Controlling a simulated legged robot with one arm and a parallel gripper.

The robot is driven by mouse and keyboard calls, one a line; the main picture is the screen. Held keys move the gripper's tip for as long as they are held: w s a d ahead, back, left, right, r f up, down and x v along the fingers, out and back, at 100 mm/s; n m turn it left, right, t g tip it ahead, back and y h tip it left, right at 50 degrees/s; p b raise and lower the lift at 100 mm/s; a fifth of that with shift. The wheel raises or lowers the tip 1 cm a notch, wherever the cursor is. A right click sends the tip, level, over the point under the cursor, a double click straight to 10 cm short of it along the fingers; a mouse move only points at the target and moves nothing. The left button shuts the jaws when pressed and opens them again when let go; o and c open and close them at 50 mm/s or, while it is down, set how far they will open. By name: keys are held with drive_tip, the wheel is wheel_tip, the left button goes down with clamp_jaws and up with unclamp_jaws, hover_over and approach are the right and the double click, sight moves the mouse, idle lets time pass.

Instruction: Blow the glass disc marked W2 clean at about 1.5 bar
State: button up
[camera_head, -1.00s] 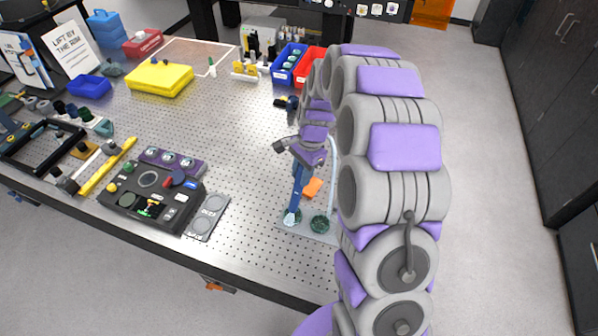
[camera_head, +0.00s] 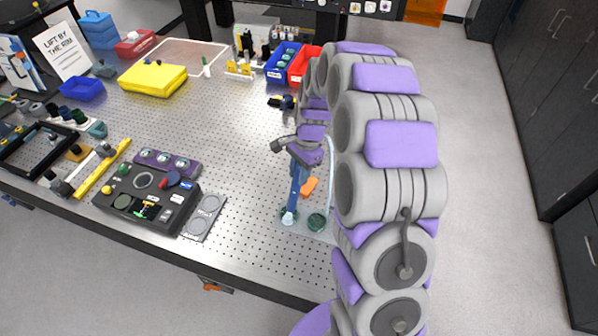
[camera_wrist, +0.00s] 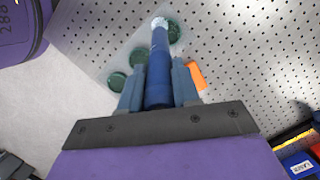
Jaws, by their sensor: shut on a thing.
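My gripper (camera_wrist: 158,88) is shut on a blue cylindrical blowing tool (camera_wrist: 158,62) with a pale tip. In the head view the tool (camera_head: 294,190) points down at a clear plate (camera_head: 301,228) near the table's front edge. Its tip is over or very near a green glass disc (camera_wrist: 173,32); I cannot tell whether they touch. A second green disc (camera_head: 317,223) lies beside it. The wrist view shows two more discs, one partly behind the tool (camera_wrist: 139,57) and one lower left (camera_wrist: 115,81). No W2 mark or pressure reading is legible.
An orange piece (camera_head: 309,186) is close beside the tool. A pale hose (camera_head: 332,165) curves near my arm. A black control box (camera_head: 147,199) and a grey two-circle plate (camera_head: 204,217) stand to the left. The perforated table (camera_head: 225,130) is clear in the middle.

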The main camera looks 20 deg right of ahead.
drive_tip(key=shift+w+a, duration=0.1)
drive_tip(key=shift+w, duration=0.4)
drive_tip(key=shift+w+p, duration=0.3)
drive_tip(key=shift+r, duration=0.1)
idle(0.4)
drive_tip(key=a+p+v, duration=0.1)
drive_tip(key=p+v, duration=0.1)
drive_tip(key=v, duration=0.4)
drive_tip(key=shift+s+a+r+p, duration=0.15)
drive_tip(key=shift+s+r+p, duration=0.1)
drive_tip(key=shift+r+p, duration=0.25)
idle(0.3)
